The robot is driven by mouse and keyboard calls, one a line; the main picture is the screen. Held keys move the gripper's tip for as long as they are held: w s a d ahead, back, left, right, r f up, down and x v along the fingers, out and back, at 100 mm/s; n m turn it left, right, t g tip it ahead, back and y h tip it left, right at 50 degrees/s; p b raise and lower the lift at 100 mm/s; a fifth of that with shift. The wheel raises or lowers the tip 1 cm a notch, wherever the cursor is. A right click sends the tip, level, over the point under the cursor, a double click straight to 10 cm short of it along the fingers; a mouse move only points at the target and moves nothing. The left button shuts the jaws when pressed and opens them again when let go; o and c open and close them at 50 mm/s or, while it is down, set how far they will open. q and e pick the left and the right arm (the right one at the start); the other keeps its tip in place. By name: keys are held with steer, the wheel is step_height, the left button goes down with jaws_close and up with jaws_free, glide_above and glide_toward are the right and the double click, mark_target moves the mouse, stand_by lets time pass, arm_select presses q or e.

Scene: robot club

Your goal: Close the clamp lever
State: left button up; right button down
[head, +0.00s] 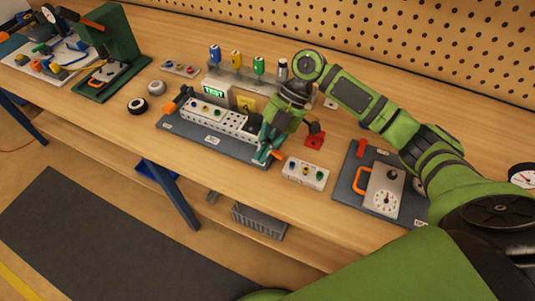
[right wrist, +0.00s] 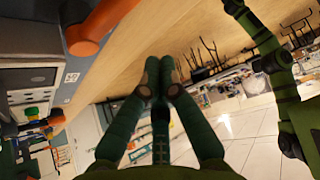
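A grey fixture plate (head: 214,141) lies on the workbench with a white perforated block (head: 215,116) on it. An orange-handled clamp lever (head: 178,99) stands tilted up at the plate's left end. At the right end, another orange handle end (head: 277,154) shows beside my right gripper (head: 264,142), which hides much of that clamp. In the right wrist view, a large orange handle (right wrist: 93,30) is at upper left, apart from the fingers. The dark green fingertips (right wrist: 159,68) are together with nothing visible between them. My left gripper is not in view.
A small white button box (head: 305,172) sits right of the plate. A grey board with an orange handle and dial (head: 385,203) lies further right. A display reading TEST (head: 214,92) and colored screwdrivers stand behind. A green press (head: 120,40) is at left.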

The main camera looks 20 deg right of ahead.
steer(key=w+d+r, duration=0.1)
steer(key=d+r+b, duration=0.1)
steer(key=w+d+r, duration=0.1)
steer(key=r, duration=0.1)
steer(key=shift+w+d+r, duration=0.1)
steer(key=shift+w+d, duration=0.15)
steer(key=shift+w, duration=0.1)
steer(key=shift+d+r, duration=0.15)
steer(key=shift+r, duration=0.15)
steer(key=shift+s+d+r, duration=0.1)
steer(key=shift+s+r, duration=0.05)
steer(key=shift+r, duration=0.15)
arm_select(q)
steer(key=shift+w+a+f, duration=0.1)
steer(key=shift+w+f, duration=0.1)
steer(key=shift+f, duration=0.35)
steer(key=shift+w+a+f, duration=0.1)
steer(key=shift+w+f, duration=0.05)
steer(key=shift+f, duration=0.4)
arm_select(e)
steer(key=shift+f, duration=0.1)
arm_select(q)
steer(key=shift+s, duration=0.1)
